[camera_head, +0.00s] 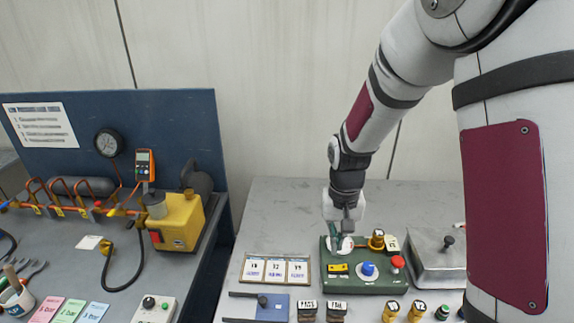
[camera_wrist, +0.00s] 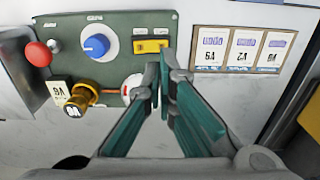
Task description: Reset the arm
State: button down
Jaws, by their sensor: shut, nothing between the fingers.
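My gripper (camera_head: 340,240) reaches down over the back left part of a green control panel (camera_head: 375,284) on the grey table. In the wrist view its green fingers (camera_wrist: 161,88) come together at the tips, with nothing between them. The tips are close to the panel's yellow switch plate (camera_wrist: 151,46) and to a round white dial (camera_wrist: 129,88), which the fingers partly cover. I cannot tell whether the tips touch the panel. The panel also carries a blue knob (camera_head: 368,269), a red button (camera_head: 398,262) and a brass valve tagged V8 (camera_wrist: 79,97).
A card holder (camera_head: 276,284) with three cards stands left of the panel. A grey lidded box (camera_head: 430,264) is at its right. A yellow pump (camera_head: 180,222) stands on the left bench. Bare tabletop (camera_head: 275,205) lies behind.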

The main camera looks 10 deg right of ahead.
jog(key=s+r+n+t, duration=0.2)
jog(key=s+r+t, duration=0.3)
jog(key=s+r, duration=1.6)
jog(key=shift+s+r, duration=0.15)
jog(key=shift+r, duration=0.65)
jog(key=shift+d, duration=0.1)
